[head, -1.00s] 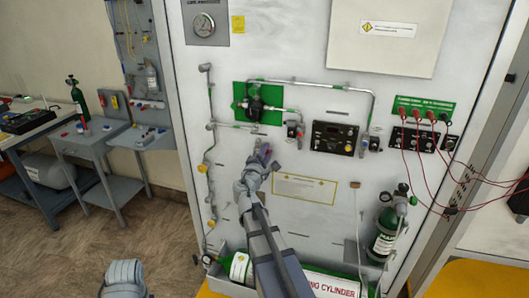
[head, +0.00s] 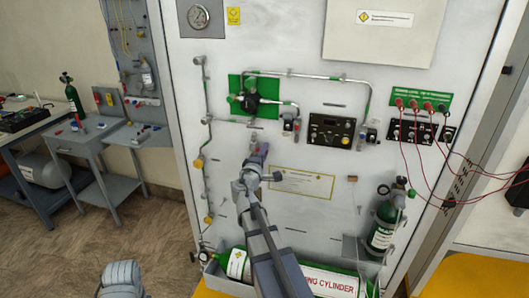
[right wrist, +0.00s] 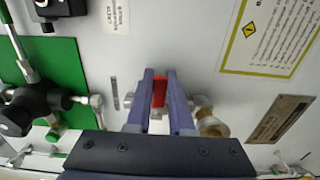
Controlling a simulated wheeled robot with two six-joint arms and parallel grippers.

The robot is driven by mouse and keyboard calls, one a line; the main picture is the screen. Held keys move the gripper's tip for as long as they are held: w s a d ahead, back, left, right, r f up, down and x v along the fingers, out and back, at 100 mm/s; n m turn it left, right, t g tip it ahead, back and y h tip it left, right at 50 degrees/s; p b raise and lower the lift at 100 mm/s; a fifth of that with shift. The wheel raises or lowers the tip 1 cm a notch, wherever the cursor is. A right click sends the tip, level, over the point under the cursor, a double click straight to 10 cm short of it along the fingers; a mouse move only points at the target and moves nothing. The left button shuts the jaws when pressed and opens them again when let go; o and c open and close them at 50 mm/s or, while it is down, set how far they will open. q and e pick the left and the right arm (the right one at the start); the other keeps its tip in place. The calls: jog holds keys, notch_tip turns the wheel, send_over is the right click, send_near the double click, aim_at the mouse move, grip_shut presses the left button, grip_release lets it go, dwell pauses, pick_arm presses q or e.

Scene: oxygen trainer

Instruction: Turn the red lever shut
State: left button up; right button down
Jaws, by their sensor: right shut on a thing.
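The red lever (right wrist: 159,92) shows in the right wrist view as a short red bar on a pipe fitting on the white panel. My right gripper (right wrist: 160,84) is shut on it, with one purple finger on each side. In the head view my right gripper (head: 259,153) reaches up to the panel just below the green regulator plate (head: 243,85). The lever is hidden behind the fingers there.
The black regulator (right wrist: 22,110) and pipes stand out from the panel beside the gripper. A black control box (head: 332,132), red cables (head: 421,165) and a green cylinder (head: 383,228) are to the right. A lying cylinder (head: 326,280) is below.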

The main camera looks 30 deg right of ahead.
jog(key=shift+s, duration=0.1)
jog(key=c, duration=0.8)
grip_release()
jog(key=v, duration=0.7)
jog(key=shift+s+a, duration=0.2)
jog(key=shift+a, duration=0.15)
